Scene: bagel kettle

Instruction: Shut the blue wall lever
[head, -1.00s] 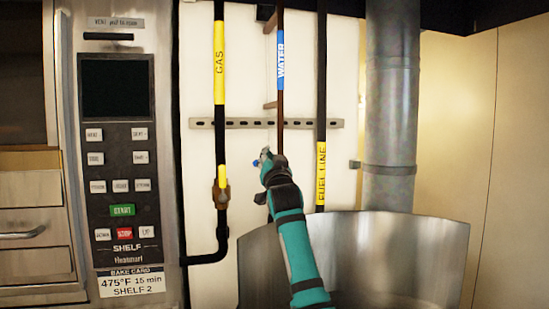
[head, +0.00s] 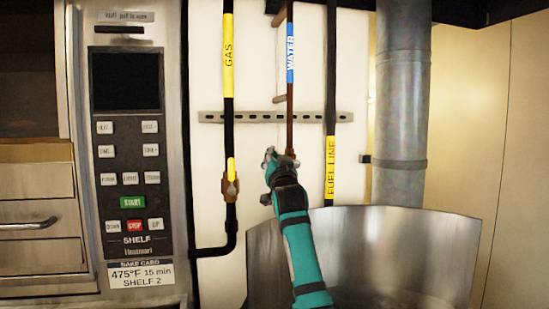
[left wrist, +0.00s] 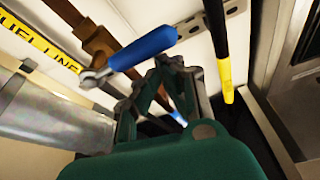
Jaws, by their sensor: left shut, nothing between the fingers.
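In the left wrist view a blue lever (left wrist: 143,47) sticks out sideways from a metal valve on a brown pipe (left wrist: 92,37). My left gripper (left wrist: 175,65), teal with grey fingers, is shut and empty. Its fingertips are close beside the lever's free end; I cannot tell whether they touch. In the head view my left gripper (head: 272,157) is in front of the brown pipe (head: 290,118) with the blue WATER label (head: 291,53). The lever is hidden behind it there. My right gripper is not in view.
The GAS pipe (head: 228,115) with its brass valve (head: 230,187) is to the left. The FUEL LINE pipe (head: 330,120) is to the right. A large metal kettle (head: 400,245) stands below right, and an oven control panel (head: 128,170) at the left.

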